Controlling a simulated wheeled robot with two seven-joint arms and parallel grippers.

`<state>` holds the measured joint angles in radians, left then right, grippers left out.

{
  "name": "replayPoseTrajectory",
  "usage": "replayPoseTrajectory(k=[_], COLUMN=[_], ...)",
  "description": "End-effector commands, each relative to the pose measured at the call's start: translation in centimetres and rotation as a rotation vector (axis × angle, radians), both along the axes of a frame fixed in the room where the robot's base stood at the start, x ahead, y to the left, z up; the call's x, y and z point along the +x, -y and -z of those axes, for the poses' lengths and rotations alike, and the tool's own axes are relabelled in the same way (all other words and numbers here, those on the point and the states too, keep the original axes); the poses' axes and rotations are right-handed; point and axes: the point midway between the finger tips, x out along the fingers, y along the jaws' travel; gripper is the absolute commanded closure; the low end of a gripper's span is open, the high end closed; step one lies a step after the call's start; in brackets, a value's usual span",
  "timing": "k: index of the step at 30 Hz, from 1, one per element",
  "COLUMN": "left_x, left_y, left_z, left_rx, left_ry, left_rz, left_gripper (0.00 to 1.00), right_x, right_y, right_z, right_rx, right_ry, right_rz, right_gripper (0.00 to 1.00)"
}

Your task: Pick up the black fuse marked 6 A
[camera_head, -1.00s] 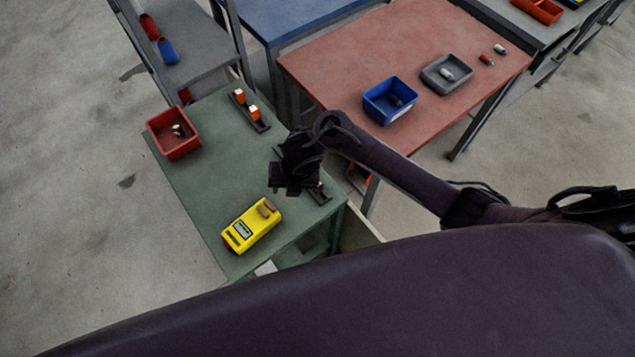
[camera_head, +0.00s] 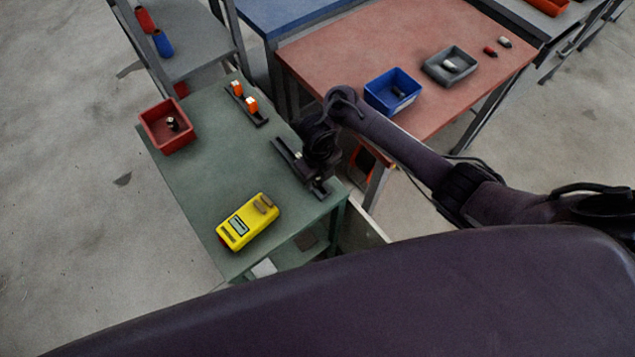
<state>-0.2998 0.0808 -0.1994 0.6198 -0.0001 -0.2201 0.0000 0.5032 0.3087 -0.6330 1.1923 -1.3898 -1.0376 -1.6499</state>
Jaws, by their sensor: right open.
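No marking "6 A" can be read at this size. A small dark piece with a pale end (camera_head: 173,124) is in the red bin (camera_head: 152,107) on the green table. Another dark piece (camera_head: 398,92) lies in the blue bin (camera_head: 376,101) on the red table. Either could be a black fuse; I cannot tell. My right gripper (camera_head: 303,168) is open over a dark rail (camera_head: 319,191) at the green table's right edge. It hides much of the rail. A small pale spot shows beside the gripper, and I cannot tell what it is. My left gripper is not in view.
A yellow meter (camera_head: 247,222) lies near the front of the green table (camera_head: 215,150). Another rail with orange-and-white blocks (camera_head: 251,104) is at its back. The green table's middle is clear.

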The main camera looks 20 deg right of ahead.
Motion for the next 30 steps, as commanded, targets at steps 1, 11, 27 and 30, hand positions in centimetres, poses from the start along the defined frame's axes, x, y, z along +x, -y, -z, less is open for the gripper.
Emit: replayPoseTrajectory(k=[1,11,27,30], left_x=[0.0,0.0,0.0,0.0], left_y=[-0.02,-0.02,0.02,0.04], left_z=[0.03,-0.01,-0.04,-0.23], left_rx=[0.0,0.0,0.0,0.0], left_ry=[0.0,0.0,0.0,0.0], left_rz=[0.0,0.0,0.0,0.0], left_gripper=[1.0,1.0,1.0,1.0], right_x=[0.0,0.04,0.07,0.12], right_y=[-0.02,-0.04,-0.03,-0.03], right_z=[0.31,0.47,0.37,-0.05], right_rx=[0.0,0.001,0.001,0.001], right_ry=[0.0,0.002,0.003,0.004], right_rz=[0.001,0.0,0.001,0.001], right_gripper=[0.55,0.64,1.0,1.0])
